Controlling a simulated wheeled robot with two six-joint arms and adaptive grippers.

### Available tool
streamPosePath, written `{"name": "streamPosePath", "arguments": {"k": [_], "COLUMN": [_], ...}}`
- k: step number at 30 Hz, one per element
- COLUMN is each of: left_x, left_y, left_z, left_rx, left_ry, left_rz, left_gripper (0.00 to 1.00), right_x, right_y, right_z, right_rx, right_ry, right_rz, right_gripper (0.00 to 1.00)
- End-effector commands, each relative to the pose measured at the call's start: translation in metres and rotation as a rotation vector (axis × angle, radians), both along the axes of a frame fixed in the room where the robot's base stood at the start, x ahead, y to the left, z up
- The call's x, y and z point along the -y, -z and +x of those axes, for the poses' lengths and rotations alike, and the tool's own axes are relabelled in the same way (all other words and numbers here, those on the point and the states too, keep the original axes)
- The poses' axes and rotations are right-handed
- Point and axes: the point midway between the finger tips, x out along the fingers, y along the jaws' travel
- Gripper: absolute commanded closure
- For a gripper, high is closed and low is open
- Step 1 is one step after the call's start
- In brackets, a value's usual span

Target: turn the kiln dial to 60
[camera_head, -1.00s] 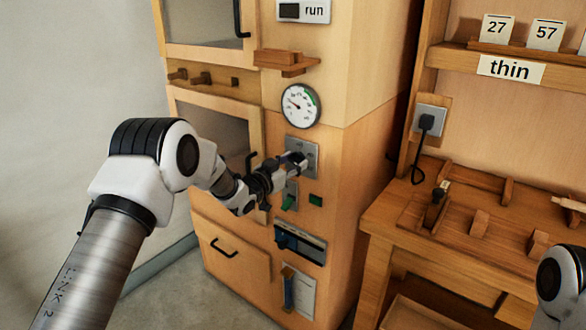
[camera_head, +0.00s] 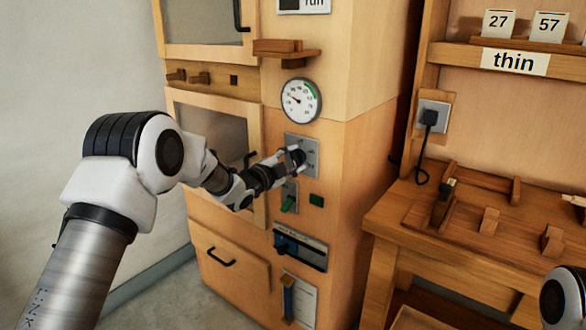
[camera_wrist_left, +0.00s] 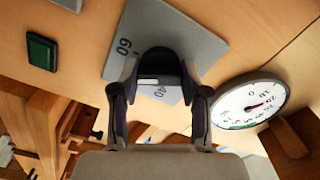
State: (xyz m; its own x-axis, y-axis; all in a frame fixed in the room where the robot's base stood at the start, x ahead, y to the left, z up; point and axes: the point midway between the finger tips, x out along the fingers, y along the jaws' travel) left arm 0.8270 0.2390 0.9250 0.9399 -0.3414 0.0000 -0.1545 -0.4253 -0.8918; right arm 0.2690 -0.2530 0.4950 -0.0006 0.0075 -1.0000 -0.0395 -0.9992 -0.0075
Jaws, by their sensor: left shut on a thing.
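The kiln (camera_head: 350,160) is a tall wooden cabinet in the middle of the head view. Its dial is a dark knob (camera_wrist_left: 160,66) on a grey plate (camera_wrist_left: 195,40) marked with numbers; 60 and 40 can be read in the left wrist view. My left gripper (camera_head: 298,157) is at the plate, with its two fingers on either side of the knob, shut on it. In the left wrist view the fingers (camera_wrist_left: 160,85) flank the knob, which has a pale mark on it. The fingers hide part of the plate. My right gripper is out of view.
A round gauge (camera_head: 301,100) sits above the plate. A green-handled switch (camera_head: 289,198), a green square (camera_head: 316,200) and a blue-handled slot panel (camera_head: 300,248) are below. A wooden bench (camera_head: 450,245) stands at the right.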

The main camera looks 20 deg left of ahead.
Motion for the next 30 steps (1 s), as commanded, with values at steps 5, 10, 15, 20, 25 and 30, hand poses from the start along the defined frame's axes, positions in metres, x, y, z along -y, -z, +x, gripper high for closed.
{"name": "streamPosePath", "arguments": {"k": [5,10,15,20,25,30], "left_x": [0.0,0.001,0.0,0.0,0.001,0.001], "left_y": [0.01,0.009,0.008,0.007,0.006,0.006], "left_z": [-0.001,-0.001,-0.001,-0.001,-0.001,-0.001], "left_rx": [0.046,0.093,0.125,0.146,0.155,0.156], "left_ry": [0.001,0.003,0.002,0.003,0.004,0.004], "left_rz": [0.15,0.277,0.371,0.426,0.453,0.46], "left_gripper": [0.9,0.9,0.9,0.9,0.9,0.9], "right_x": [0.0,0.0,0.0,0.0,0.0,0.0], "right_y": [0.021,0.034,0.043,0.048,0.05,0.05], "right_z": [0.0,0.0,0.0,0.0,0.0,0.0], "right_rx": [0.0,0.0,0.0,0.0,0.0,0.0], "right_ry": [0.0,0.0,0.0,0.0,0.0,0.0], "right_rz": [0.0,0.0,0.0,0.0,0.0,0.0], "right_gripper": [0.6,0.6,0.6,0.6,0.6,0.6]}}
